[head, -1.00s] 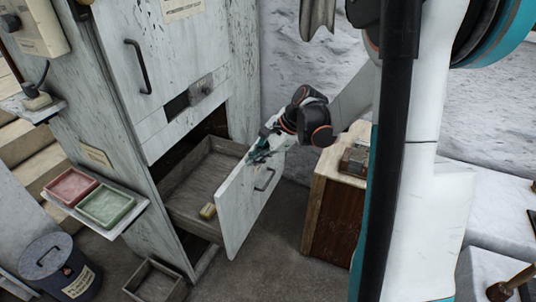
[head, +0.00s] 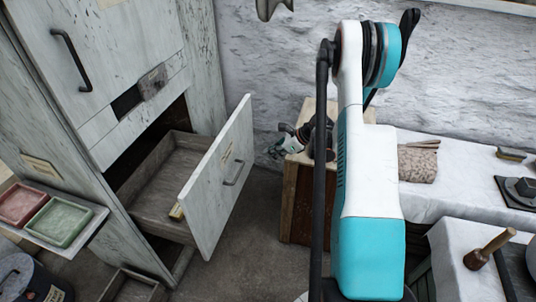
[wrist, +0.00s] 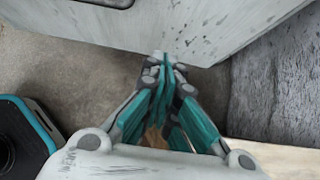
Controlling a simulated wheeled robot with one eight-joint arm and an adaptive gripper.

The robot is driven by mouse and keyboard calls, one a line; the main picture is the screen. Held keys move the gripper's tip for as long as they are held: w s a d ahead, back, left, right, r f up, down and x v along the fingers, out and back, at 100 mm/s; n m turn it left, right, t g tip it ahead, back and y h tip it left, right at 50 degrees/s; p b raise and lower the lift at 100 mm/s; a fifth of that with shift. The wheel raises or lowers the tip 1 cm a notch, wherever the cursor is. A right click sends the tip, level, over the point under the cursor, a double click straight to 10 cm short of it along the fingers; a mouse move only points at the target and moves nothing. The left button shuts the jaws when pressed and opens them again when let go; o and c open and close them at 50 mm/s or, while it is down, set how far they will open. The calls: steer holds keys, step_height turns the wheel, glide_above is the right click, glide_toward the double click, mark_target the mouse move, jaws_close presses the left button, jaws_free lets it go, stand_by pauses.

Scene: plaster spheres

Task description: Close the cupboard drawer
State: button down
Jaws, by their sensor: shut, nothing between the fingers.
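The cupboard (head: 200,60) is grey-white and worn. Its drawer (head: 150,180) is pulled well out, and the tall white drawer front (head: 222,180) with a dark handle (head: 233,174) faces right.
A wooden cabinet (head: 296,205) stands right of the drawer, close to my gripper. A shelf with a red tray (head: 20,203) and a green tray (head: 60,222) juts from the cupboard's left. An open box (head: 130,288) sits on the floor below. Bare floor lies before the drawer.

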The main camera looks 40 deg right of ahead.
steer(key=w+a+f+b, duration=0.4)
steer(key=w+a+f, duration=0.1)
steer(key=w+a, duration=0.1)
steer(key=shift+w+f, duration=0.2)
steer(key=shift+w, duration=0.55)
steer(key=w+a, duration=0.8)
steer(key=w, duration=0.3)
steer(key=w+a, duration=0.9)
steer(key=w, duration=0.2)
steer(key=shift+r, duration=0.1)
